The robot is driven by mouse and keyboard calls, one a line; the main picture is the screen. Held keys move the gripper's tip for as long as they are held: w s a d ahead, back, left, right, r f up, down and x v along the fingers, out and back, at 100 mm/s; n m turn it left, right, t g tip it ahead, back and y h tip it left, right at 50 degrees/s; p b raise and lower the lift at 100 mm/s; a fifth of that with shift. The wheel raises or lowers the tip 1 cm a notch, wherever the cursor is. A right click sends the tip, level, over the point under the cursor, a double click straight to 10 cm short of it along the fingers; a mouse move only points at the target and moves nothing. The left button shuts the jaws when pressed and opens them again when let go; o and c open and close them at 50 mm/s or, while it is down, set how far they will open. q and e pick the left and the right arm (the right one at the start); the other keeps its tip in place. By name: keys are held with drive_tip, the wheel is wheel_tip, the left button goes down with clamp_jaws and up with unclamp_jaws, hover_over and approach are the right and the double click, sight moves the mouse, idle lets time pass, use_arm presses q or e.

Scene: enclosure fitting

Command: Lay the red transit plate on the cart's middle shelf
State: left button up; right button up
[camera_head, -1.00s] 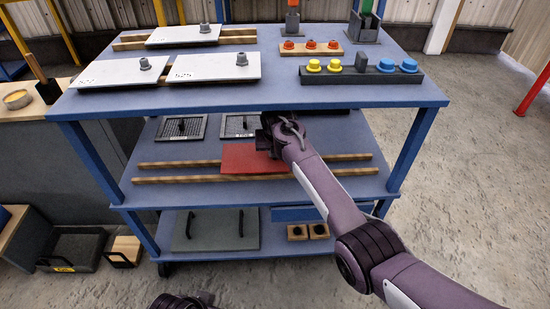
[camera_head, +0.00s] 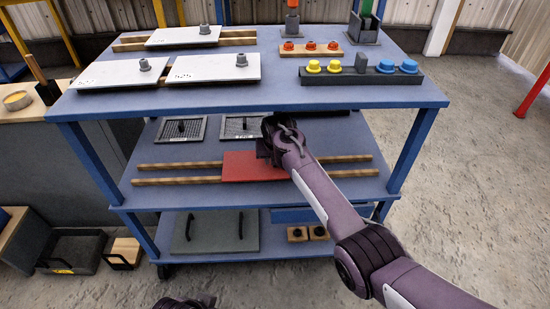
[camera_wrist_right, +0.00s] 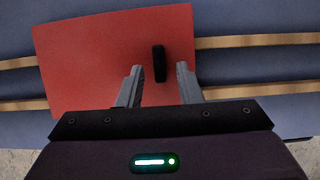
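The red transit plate (camera_head: 245,168) lies across two wooden rails on the cart's middle shelf (camera_head: 200,196). In the right wrist view the plate (camera_wrist_right: 90,60) shows a black upright handle (camera_wrist_right: 159,63). My right gripper (camera_wrist_right: 158,82) is open at the handle, one finger on each side with gaps between. In the head view my right gripper (camera_head: 268,150) hides the plate's right part. Only a dark bit of my left arm (camera_head: 185,302) shows at the bottom edge; its fingers are out of view.
The blue top shelf (camera_head: 270,97) overhangs the middle shelf and holds white plates and colored knobs. Two dark mesh panels (camera_head: 181,129) lie behind the rails (camera_head: 180,166). A grey panel (camera_head: 215,232) lies on the bottom shelf. The rails are clear on both sides of the red plate.

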drive_tip(key=shift+r, duration=0.15)
